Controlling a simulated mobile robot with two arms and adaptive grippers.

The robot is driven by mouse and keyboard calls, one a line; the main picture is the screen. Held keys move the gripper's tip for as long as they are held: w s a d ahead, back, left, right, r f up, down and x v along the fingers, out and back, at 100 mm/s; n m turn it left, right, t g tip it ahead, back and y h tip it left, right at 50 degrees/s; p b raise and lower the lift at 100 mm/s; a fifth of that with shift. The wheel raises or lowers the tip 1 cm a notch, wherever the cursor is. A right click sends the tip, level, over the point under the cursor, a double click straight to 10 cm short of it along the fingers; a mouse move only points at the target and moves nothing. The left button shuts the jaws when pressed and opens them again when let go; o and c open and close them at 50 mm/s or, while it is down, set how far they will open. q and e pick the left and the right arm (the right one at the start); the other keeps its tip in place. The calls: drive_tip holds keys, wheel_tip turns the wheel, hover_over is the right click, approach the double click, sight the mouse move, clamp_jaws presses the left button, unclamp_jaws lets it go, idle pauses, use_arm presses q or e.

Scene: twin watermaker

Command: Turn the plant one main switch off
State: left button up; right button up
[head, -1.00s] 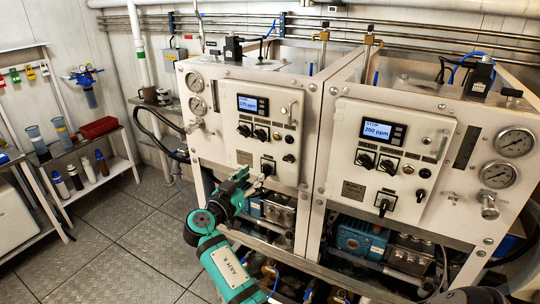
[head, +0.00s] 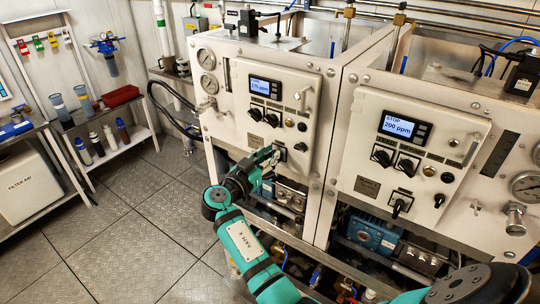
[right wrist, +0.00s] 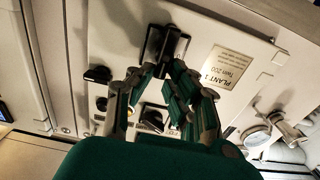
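The plant one panel (head: 268,72) is the left of two white panels in the head view. Its main switch (head: 281,151) is a black rotary handle low on the panel, partly hidden by my right gripper (head: 268,157). In the right wrist view the switch (right wrist: 166,44) stands beside the "PLANT 1" label (right wrist: 228,66). My right gripper (right wrist: 164,72) is open, its two fingertips on either side of the handle's near end. I cannot tell whether they touch it. My left gripper is not in view.
The plant two panel (head: 405,135), with its own black switch (head: 400,203), is to the right. Gauges (head: 207,70) and pipes are on the left of plant one. Shelves with bottles (head: 95,145) stand at the left; the floor (head: 130,230) between is clear.

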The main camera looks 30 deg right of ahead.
clamp_jaws()
